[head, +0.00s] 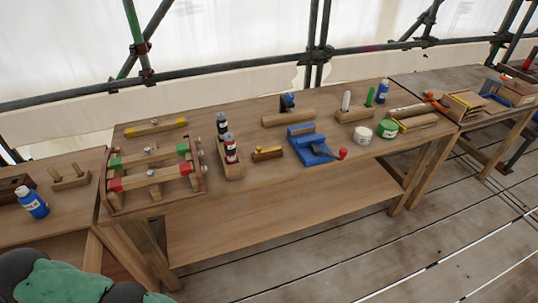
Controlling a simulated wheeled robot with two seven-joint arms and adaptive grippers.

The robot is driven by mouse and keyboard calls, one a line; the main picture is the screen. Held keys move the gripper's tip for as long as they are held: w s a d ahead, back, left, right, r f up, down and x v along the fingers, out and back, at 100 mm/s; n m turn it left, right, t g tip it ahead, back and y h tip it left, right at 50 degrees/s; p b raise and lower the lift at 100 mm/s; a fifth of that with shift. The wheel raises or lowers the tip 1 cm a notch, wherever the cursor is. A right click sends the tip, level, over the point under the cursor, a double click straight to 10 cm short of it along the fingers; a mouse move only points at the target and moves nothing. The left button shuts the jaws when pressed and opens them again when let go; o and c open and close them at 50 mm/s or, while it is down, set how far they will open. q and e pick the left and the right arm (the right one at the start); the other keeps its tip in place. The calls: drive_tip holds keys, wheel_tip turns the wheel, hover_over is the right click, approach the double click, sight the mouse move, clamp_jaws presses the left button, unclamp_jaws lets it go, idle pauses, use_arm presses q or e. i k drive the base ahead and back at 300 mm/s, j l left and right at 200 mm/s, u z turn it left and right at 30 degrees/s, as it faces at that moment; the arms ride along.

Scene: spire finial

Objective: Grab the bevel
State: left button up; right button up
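I cannot pick out the bevel with certainty at this size. A small wood and yellow tool (266,153) lies at the middle of the long workbench (240,210), left of a blue vise-like tool (309,147) with a red knob. Several long tools (415,123) lie at the bench's right end, too small to tell apart. Neither of my grippers is in view; only a green and black part, likely of my own arm, shows at the lower left.
A clamp rack (152,178) with red and green ends stands on the left. Bottles stand in a wooden holder (231,170). White (363,136) and green (388,129) tubs are to the right. Side benches adjoin both ends. The bench's front strip is mostly clear.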

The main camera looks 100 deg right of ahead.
sight(270, 156)
drive_tip(key=z, duration=3.4)
drive_tip(key=u, duration=0.45)
